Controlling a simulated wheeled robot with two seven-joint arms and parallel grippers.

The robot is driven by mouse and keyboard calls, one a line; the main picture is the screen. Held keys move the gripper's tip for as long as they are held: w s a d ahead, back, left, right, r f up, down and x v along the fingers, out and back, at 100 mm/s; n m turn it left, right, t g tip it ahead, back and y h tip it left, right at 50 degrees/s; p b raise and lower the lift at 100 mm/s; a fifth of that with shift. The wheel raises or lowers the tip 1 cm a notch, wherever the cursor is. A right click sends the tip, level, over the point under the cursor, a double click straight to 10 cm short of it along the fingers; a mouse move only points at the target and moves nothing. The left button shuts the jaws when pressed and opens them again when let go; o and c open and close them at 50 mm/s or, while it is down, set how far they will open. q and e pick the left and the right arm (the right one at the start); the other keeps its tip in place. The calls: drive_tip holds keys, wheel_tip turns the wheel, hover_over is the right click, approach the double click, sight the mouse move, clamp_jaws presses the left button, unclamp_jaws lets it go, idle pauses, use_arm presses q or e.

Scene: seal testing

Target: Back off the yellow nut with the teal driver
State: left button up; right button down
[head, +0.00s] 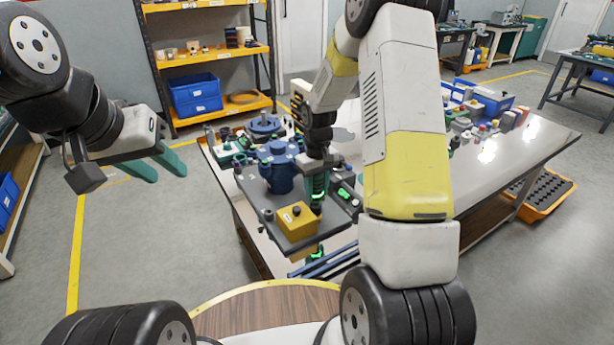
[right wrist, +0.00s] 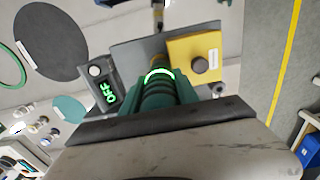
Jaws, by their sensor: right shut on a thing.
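My right gripper (head: 317,180) is shut on the teal driver (head: 317,188), holding it upright, tip down, over the dark plate beside the blue housing. In the right wrist view the driver (right wrist: 159,95) shows a ribbed body and a lit green ring between the teal fingers (right wrist: 160,100). A small yellow-brown part (right wrist: 157,59) shows just past the ring; I cannot tell if it is the yellow nut or whether the driver touches it. The nut is not clearly visible in the head view. My left gripper (head: 158,164) is open and empty, away from the table at left.
A yellow box with a dark knob (head: 298,219) stands beside the driver. A blue flanged housing (head: 280,168) is behind left. A small unit with green "OFF" letters (right wrist: 108,92) is near the driver. Blue bins and small parts crowd the table's far side; its right part (head: 510,150) is clear.

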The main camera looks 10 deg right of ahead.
sight(317, 176)
drive_tip(key=shift+r, duration=0.1)
idle(0.7)
drive_tip(key=shift+r, duration=2.55)
drive_tip(key=shift+s, duration=0.1)
